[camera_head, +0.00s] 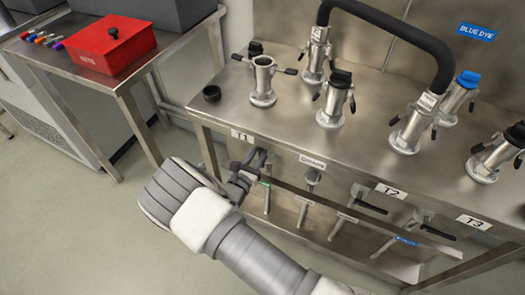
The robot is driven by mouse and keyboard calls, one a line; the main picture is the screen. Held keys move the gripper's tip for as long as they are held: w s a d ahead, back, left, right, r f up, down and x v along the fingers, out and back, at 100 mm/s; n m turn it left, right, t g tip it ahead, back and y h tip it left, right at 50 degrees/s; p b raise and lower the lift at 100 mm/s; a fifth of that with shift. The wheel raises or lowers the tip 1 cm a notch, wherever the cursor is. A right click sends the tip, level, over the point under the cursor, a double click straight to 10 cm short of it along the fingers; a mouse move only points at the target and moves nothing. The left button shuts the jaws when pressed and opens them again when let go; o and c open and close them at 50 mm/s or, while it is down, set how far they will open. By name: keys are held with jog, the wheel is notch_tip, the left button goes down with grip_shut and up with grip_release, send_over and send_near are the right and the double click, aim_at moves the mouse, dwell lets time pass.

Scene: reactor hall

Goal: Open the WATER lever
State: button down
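Several valve levers hang under the front edge of the steel bench. One black lever (370,208) sits below the T2 label and another (438,232) is left of the T3 label. A further valve (312,176) hangs under a small pale label (312,161). I cannot read the word WATER on any label; the small ones are too blurred. My gripper (254,176) is at the bench front just below the T1 label, close to the valve there. It partly hides that valve. Whether it touches or grips the lever, and whether its fingers are open, I cannot tell.
On the bench top (225,112) stand several metal ports, a black hose (400,32) joining two of them, and a loose black cap (211,93). A side table with a red box (108,44) stands left. Floor at lower left is clear.

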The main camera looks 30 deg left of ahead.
jog(key=shift+d, duration=0.25)
jog(key=shift+f, duration=0.1)
jog(key=c, duration=0.8)
grip_release()
jog(key=shift+o, duration=0.2)
jog(key=shift+a, duration=0.1)
jog(key=s+p, duration=0.2)
jog(key=s, duration=1.5)
jog(key=shift+s, duration=0.25)
